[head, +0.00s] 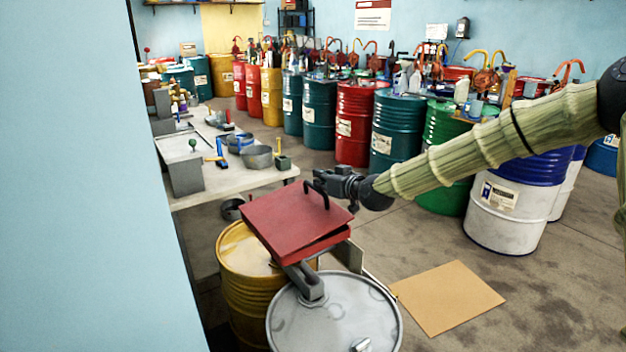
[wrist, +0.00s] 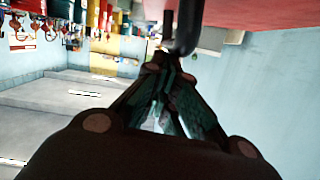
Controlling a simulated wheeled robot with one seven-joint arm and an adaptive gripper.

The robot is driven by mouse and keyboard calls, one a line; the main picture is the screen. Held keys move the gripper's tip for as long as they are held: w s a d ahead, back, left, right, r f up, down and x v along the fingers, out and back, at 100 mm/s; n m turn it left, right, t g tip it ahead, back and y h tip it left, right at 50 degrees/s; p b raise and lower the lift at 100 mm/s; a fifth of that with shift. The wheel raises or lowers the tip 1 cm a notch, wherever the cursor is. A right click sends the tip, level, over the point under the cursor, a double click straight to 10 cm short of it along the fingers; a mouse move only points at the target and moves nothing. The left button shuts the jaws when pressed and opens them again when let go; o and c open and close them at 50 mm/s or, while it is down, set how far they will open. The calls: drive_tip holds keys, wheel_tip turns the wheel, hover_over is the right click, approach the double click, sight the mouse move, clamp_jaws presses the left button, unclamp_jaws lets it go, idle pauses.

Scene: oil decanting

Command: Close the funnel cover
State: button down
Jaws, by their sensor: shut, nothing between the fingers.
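The funnel cover (head: 290,222) is a flat red lid with a black bar handle (head: 324,194), above the yellow drum in the head view. It sits a little tilted over the red funnel body (head: 325,244), with a narrow wedge of gap along the front right side. My gripper (head: 322,178) is at the cover's far right edge, close to the handle. In the wrist view my gripper (wrist: 163,58) is shut and empty, its tips near the black handle (wrist: 186,32) and the red cover surface (wrist: 245,12). Whether they touch the handle cannot be told.
A yellow drum (head: 240,285) stands below, and a grey-topped drum (head: 340,320) is in front. A workbench (head: 225,180) with pans and tools is behind left. A blue wall (head: 70,180) fills the left. Open floor with a cardboard sheet (head: 448,297) lies right.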

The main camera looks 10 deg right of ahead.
drive_tip(key=shift+w+d+f+b, duration=0.15)
drive_tip(key=shift+d+f+b, duration=0.15)
drive_tip(key=shift+f, duration=0.4)
drive_tip(key=shift+w+d+f+b, duration=0.1)
drive_tip(key=shift+d+f+b, duration=0.1)
drive_tip(key=shift+f+b, duration=0.35)
drive_tip(key=shift+f, duration=0.2)
drive_tip(key=shift+s, duration=0.1)
